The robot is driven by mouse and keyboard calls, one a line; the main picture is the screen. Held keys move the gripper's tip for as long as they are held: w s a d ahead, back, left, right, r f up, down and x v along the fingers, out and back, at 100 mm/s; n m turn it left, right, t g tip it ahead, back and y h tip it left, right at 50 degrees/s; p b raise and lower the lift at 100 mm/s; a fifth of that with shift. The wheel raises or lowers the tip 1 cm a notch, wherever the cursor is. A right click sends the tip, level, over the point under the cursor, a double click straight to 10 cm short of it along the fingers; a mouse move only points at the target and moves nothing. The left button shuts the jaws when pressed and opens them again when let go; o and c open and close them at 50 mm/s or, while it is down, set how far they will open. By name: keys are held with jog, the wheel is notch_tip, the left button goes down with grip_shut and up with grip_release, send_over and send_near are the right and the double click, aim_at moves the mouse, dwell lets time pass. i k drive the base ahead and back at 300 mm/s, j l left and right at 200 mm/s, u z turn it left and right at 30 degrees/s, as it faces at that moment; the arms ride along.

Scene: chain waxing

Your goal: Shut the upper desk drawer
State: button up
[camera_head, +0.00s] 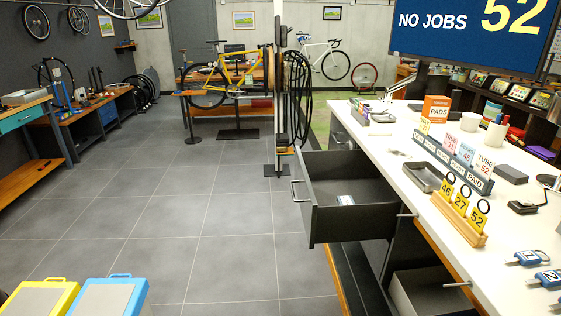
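The upper desk drawer (355,222) is dark grey and pulled well out to the left from under the white desk top (410,205). Its front panel faces left and carries a silver bar handle (297,190). A small pale and blue item (345,200) lies inside; the rest of the drawer floor looks bare. My gripper is not in view, and nothing is seen touching the drawer or its handle.
Grey tiled floor (210,245) is clear left of the drawer. A grey open box or drawer (432,293) sits below, under the desk. Yellow (42,298) and blue (108,297) boxes stand at lower left.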

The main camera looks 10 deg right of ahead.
aim_at(321, 176)
jog(key=z, duration=0.2)
jog(key=i+j+u, duration=0.1)
jog(key=i+u, duration=0.7)
jog(key=u, duration=0.2)
jog(key=i+l+u, duration=0.15)
jog(key=i+u, duration=0.2)
jog(key=u, duration=0.15)
jog(key=i+l+u, duration=0.35)
jog(key=u, duration=0.15)
